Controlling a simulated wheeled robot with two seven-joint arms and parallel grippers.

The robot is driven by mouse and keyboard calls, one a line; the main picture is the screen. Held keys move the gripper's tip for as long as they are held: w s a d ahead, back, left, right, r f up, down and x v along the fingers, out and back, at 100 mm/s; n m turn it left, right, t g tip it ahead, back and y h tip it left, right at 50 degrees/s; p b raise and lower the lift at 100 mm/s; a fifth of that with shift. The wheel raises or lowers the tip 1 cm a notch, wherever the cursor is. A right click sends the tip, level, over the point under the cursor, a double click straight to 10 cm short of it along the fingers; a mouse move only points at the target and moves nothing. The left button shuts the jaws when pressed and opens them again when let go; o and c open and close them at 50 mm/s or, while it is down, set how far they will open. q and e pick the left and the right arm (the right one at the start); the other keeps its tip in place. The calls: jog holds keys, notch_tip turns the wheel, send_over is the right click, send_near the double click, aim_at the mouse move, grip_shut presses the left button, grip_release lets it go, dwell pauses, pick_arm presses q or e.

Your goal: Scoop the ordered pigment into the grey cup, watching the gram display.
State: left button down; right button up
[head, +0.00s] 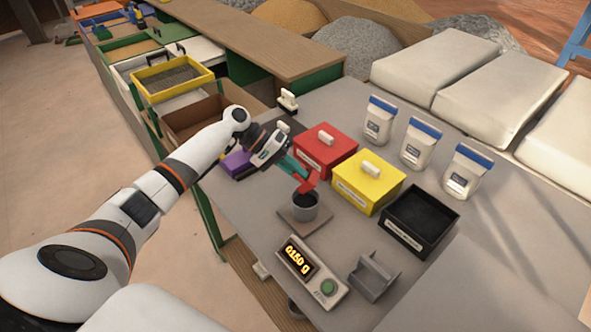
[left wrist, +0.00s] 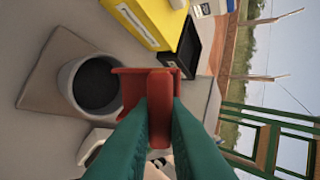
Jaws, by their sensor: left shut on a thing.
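My left gripper (head: 297,168) is shut on the handle of a red scoop (head: 311,181), which also shows between its green fingers in the left wrist view (left wrist: 134,84). The scoop is just above the grey cup (head: 305,208), at its rim; its load cannot be made out. The cup stands upright on a square plate (head: 290,216) and is dark inside in the left wrist view (left wrist: 97,84). The gram display (head: 296,257) reads 0150 g. The open black bin (head: 422,219) holds dark powder. The yellow bin (head: 365,185) and red bin (head: 318,155) have lids on. My right gripper is not in view.
A purple bin (head: 236,164) is left of the gripper, partly hidden by the arm. A grey holder (head: 374,279) stands right of the display. Several white bags with blue tops (head: 418,146) stand behind the bins. The table right of the black bin is clear.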

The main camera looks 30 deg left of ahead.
pick_arm(q)
jog(key=shift+r+g+y+p, duration=0.2)
jog(key=shift+r+y+p, duration=0.65)
jog(key=shift+p, duration=1.35)
jog(key=shift+r+g+y+p, duration=0.2)
jog(key=shift+r+y+p, duration=0.2)
jog(key=shift+y+p, duration=1.35)
jog(key=shift+r+g+y+p, duration=0.2)
jog(key=shift+r+y+p, duration=0.45)
jog(key=shift+p, duration=2)
jog(key=shift+r+y+p, duration=0.4)
jog(key=shift+y+p, duration=0.35)
jog(key=shift+p, duration=0.2)
jog(key=shift+y+b, duration=0.4)
jog(key=shift+y, duration=0.3)
jog(key=shift+r+g+y, duration=0.25)
jog(key=shift+g+y, duration=0.15)
jog(key=shift+y, duration=0.2)
